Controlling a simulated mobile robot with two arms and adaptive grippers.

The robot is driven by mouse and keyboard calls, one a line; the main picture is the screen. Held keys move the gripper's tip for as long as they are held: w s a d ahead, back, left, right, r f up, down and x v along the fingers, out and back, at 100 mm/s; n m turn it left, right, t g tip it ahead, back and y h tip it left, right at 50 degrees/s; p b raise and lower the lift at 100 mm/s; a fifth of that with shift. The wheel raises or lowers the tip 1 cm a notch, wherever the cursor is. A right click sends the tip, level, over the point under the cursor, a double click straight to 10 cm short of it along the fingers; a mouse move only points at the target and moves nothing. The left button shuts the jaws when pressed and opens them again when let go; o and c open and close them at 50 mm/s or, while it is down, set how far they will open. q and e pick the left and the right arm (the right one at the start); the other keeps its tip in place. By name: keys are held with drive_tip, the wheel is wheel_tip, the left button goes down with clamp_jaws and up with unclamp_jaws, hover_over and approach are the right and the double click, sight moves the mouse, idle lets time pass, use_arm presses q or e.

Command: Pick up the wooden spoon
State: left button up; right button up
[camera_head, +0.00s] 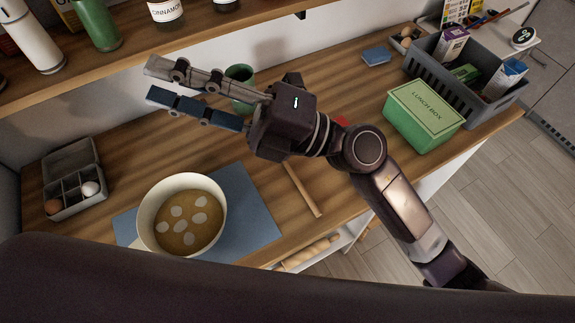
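A thin wooden stick, which looks like the handle of the wooden spoon (303,191), lies on the wooden counter near its front edge. Its upper end runs under my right gripper, so I cannot see the spoon's head. My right gripper (151,80) reaches in from the right, above the counter, and points to the left. Its two fingers are apart with nothing visible between them. The gripper body is over the far end of the stick; I cannot tell its height exactly. My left gripper is not in view.
A pot of soup (145,215) stands on a blue mat (255,215) at front left. An egg box (70,205) is farther left. A green cup (240,74) stands behind my gripper. A green lunch box (424,112) and grey crate (430,70) are right. A shelf (130,60) overhangs the back.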

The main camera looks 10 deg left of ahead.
drive_tip(key=s+a+f+n+g+h, duration=0.3)
drive_tip(key=s+f+n+g, duration=0.1)
drive_tip(key=f, duration=0.1)
drive_tip(key=n+t+h, duration=0.2)
drive_tip(key=t+h, duration=0.2)
drive_tip(key=h, duration=1.5)
hover_over(307, 195)
wheel_tip(307, 195, down, 25)
drive_tip(key=shift+a+f, duration=0.1)
drive_tip(key=shift+f, duration=0.1)
drive_tip(key=shift+f+p, duration=0.4)
drive_tip(key=shift+f, duration=0.5)
wheel_tip(307, 195, down, 5)
drive_tip(key=shift+p, duration=1.25)
drive_tip(key=shift+f, duration=0.4)
